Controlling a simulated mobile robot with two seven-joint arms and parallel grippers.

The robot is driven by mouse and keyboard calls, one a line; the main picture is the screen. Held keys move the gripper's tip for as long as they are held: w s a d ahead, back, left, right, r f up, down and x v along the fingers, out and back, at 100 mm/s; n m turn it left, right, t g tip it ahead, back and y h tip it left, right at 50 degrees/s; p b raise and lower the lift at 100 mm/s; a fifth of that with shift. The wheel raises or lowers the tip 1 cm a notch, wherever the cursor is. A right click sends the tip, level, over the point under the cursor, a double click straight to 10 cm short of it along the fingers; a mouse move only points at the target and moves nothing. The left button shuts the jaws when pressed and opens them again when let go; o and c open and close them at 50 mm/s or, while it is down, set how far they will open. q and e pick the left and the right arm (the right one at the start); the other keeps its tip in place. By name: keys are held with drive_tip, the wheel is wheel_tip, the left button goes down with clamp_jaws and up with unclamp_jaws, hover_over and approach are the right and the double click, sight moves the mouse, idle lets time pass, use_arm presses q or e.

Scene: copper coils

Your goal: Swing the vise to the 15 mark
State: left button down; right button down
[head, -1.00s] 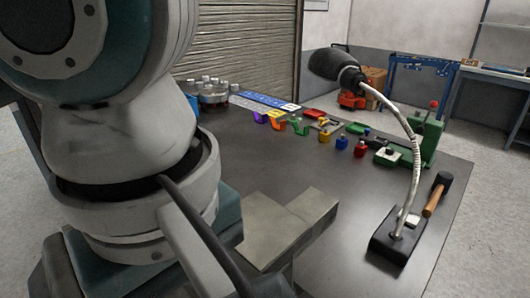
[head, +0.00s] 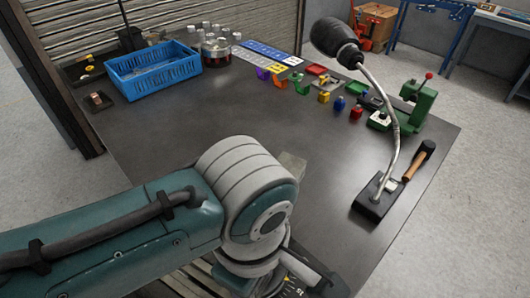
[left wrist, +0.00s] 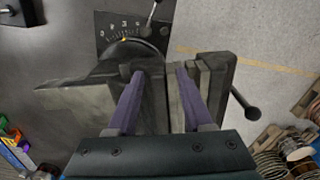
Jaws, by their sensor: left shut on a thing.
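The grey vise (left wrist: 154,105) fills the middle of the left wrist view, with a handle bar ending in a knob on its right. My left gripper (left wrist: 160,74) has its two purple fingers closed on either side of the vise's jaw block. Beyond it lies a dark scale plate (left wrist: 108,24) with white numbers and ticks; a small yellow mark shows near its lower edge. I cannot read the setting surely. In the head view, my left arm hides most of the vise and the gripper; part of a scale (head: 293,291) shows at the bottom edge. My right gripper is not in view.
A green press (head: 417,100), coloured blocks and a blue crate (head: 153,70) line the far side. The bench middle (head: 240,110) is clear.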

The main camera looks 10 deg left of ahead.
use_arm(q)
drive_tip(key=shift+s+a+f, duration=0.15)
drive_tip(key=shift+f, duration=0.05)
drive_tip(key=shift+c, duration=2.2)
unclamp_jaws()
wheel_tip(320, 180, up, 10)
drive_tip(key=shift+p, duration=0.3)
